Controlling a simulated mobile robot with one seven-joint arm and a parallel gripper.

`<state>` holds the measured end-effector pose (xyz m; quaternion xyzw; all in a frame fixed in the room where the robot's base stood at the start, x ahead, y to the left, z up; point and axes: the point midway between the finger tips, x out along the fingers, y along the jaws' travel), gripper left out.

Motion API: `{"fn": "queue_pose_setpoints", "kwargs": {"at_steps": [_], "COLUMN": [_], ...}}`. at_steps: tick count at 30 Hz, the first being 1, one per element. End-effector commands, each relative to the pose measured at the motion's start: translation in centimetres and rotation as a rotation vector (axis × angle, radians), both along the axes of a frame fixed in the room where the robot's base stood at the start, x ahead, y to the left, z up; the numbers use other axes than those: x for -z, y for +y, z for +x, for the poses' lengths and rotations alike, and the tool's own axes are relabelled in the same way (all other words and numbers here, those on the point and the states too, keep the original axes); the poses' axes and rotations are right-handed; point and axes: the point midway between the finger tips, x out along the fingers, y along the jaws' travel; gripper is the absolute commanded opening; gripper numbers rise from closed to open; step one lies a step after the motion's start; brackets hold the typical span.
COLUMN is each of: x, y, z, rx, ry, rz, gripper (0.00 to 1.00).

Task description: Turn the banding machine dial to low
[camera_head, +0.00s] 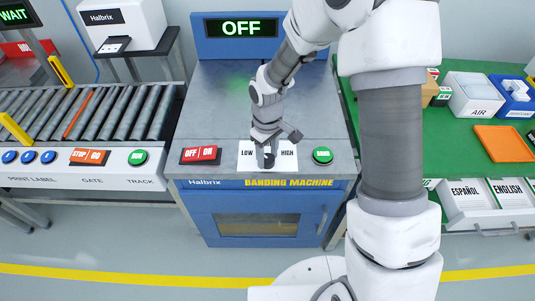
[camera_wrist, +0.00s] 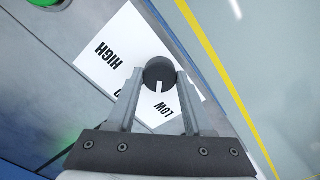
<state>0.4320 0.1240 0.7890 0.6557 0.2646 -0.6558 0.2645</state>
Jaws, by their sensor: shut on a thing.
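The dial is a round black knob (camera_wrist: 160,72) on a white label plate (camera_wrist: 92,62) on the banding machine (camera_head: 203,119). My gripper (camera_wrist: 160,78) is shut on the dial, one finger on each side. The dial's white pointer mark faces the LOW lettering (camera_wrist: 163,109) in the wrist view. HIGH (camera_wrist: 107,55) is off to the left there, and lettering between them is mostly hidden by a finger. In the head view my gripper (camera_head: 268,156) comes down over the plate between LOW and HIGH and covers much of the dial.
The machine's display (camera_head: 241,28) reads OFF. A red OFF/ON switch (camera_head: 201,155) sits left of the plate and a green button (camera_head: 323,155) right of it. A roller conveyor (camera_head: 90,110) stands at left, a green table (camera_head: 475,140) with bins at right.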

Motion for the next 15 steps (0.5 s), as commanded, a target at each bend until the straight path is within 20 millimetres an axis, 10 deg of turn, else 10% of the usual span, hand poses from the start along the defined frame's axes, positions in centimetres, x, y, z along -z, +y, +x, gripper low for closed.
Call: {"fn": "queue_pose_setpoints", "kwargs": {"at_steps": [5,6,11,15], "x": [-0.06,-0.06,-0.05,-0.03], "y": [0.01,0.01,0.01,0.01], "z": [0.07,0.07,0.05,0.02], "rx": [-0.002,-0.002,-0.001,0.000], "ry": [-0.003,-0.002,-0.001,-0.001], "rz": [0.000,-0.001,0.000,-0.001], "gripper": [0.00,0.55,0.81,0.81]}}
